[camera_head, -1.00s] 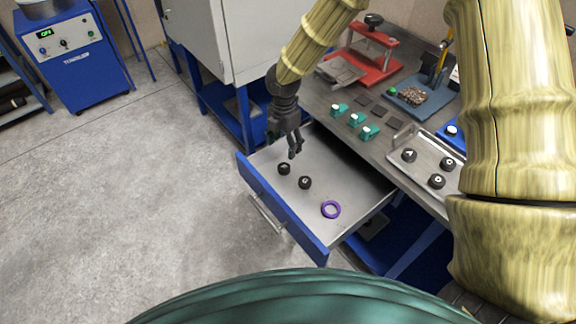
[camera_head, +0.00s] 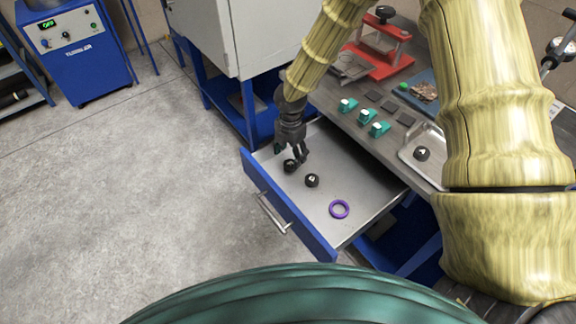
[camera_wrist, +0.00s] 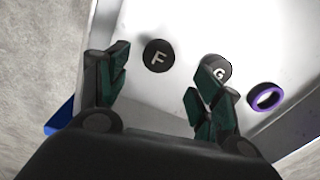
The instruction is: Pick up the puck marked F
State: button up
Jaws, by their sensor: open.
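The puck marked F (camera_wrist: 158,55) is a round black disc with a white letter F. It lies on the bottom of the open drawer, and in the head view the F puck (camera_head: 290,166) is partly covered by my gripper. My gripper (camera_wrist: 158,95) is open and empty, with its dark green fingers spread to either side of the F puck's line in the wrist view. In the head view my gripper (camera_head: 292,157) points down into the drawer, close above the F puck. A second black puck marked G (camera_wrist: 217,70) lies beside it, partly behind the right finger; it also shows in the head view (camera_head: 312,181).
The blue-fronted drawer (camera_head: 362,183) stands open from the bench. A purple ring (camera_head: 339,209) lies in it, right of the pucks. On the bench are several teal blocks (camera_head: 363,116), a red press (camera_head: 385,62) and a metal tray (camera_head: 412,158) with a black puck.

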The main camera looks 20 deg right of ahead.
aim_at(290, 165)
jog(key=shift+f+p, duration=1.15)
jog(key=shift+f, duration=1.55)
jog(key=c, duration=1.1)
